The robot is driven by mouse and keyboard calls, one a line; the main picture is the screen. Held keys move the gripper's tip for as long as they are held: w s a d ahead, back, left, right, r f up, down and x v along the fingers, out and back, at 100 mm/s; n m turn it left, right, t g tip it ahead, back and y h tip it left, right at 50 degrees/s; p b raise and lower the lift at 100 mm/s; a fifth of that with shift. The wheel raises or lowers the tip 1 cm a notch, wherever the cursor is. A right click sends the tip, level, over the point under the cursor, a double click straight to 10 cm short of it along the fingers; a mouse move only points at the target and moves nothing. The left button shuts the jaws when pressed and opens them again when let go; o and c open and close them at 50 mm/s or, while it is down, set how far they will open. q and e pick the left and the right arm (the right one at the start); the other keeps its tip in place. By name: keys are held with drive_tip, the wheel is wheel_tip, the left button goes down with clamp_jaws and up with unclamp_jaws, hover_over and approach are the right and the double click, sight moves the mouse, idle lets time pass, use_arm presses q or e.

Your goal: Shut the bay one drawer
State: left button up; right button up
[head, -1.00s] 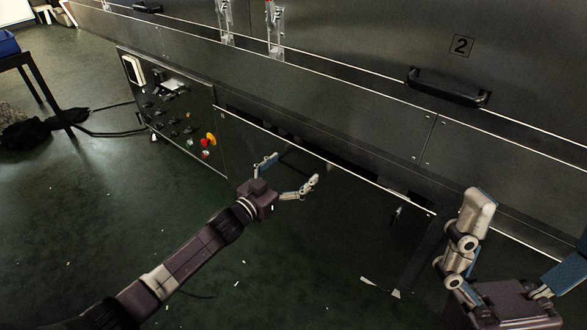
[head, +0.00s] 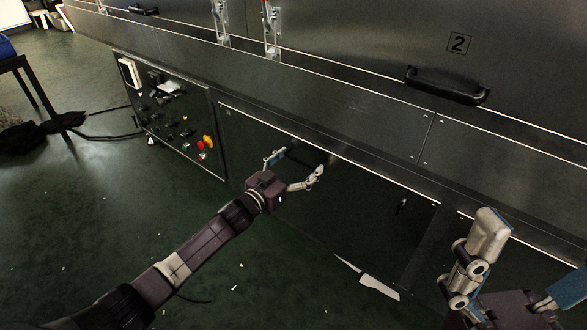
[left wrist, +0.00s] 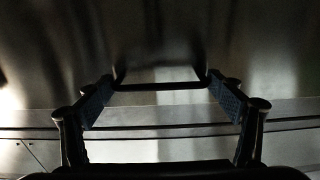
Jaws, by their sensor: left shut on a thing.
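The drawer is a wide dark front panel (head: 350,215) low on the machine, right of the control panel. Its top edge lies close along the machine body in the head view, with no clear gap showing. My left gripper (head: 297,164) is at the drawer's upper left part, shut on its dark bar handle. The handle (left wrist: 160,86) spans between the two fingers in the left wrist view. My right gripper (head: 534,250) is at the lower right of the head view, fingers spread, empty and apart from the drawer.
A control panel (head: 172,118) with knobs and red and yellow buttons is left of the drawer. An upper door handle (head: 446,85) sits below the number 2. A white scrap (head: 380,287) shows near the drawer's lower edge. The green floor at left is mostly clear.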

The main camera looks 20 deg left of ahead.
use_arm(q)
drive_tip(key=shift+w+d+r, duration=0.1)
drive_tip(key=shift+d+r, duration=0.05)
drive_tip(key=shift+r, duration=0.05)
drive_tip(key=o, duration=1.3)
drive_tip(key=shift+o, duration=0.7)
drive_tip(key=shift+w+d+f, duration=0.1)
drive_tip(key=shift+d+f, duration=0.05)
drive_tip(key=shift+d, duration=0.05)
drive_tip(key=shift+a, duration=0.1)
drive_tip(key=v, duration=1.2)
